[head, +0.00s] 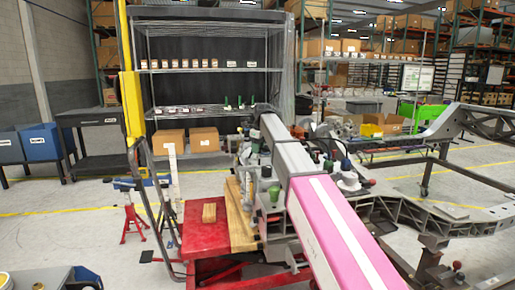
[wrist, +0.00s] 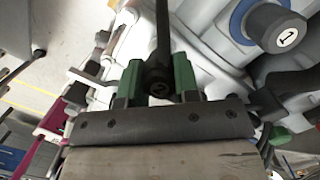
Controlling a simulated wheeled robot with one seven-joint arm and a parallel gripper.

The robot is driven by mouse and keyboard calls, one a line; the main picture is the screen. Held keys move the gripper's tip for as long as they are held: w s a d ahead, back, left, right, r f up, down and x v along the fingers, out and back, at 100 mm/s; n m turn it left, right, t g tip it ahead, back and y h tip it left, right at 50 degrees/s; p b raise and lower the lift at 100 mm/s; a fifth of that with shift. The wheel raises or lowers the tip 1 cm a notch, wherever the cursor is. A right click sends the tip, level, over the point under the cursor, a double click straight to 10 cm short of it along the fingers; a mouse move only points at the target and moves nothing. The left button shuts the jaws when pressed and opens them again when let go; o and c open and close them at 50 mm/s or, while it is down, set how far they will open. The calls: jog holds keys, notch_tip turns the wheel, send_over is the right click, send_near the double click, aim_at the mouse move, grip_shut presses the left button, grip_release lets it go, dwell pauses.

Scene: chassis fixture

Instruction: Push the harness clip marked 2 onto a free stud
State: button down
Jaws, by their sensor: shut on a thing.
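In the wrist view my gripper (wrist: 157,78) shows two green-faced fingers closed on a dark part (wrist: 157,40). The part is a long thin dark rod with a round, socket-like end between the fingers. No number shows on it, so I cannot tell whether it is the harness clip marked 2. A dark round cap marked 1 (wrist: 285,28), with a blue ring behind it, is at the upper right, apart from the fingers. I cannot make out a free stud. In the head view my arm reaches over the crowded fixture, and my gripper cannot be made out.
Pale grey castings (wrist: 215,40) lie close behind and right of my fingers. In the head view a red cart (head: 200,240) with wooden blocks stands left of the arm. A grey chassis frame (head: 455,215) is at the right. Open floor (head: 70,220) lies at the left.

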jog(key=shift+f, duration=0.6)
jog(key=shift+f, duration=0.5)
jog(key=c, duration=0.8)
grip_release()
jog(key=shift+r, duration=0.1)
jog(key=shift+r, duration=2.9)
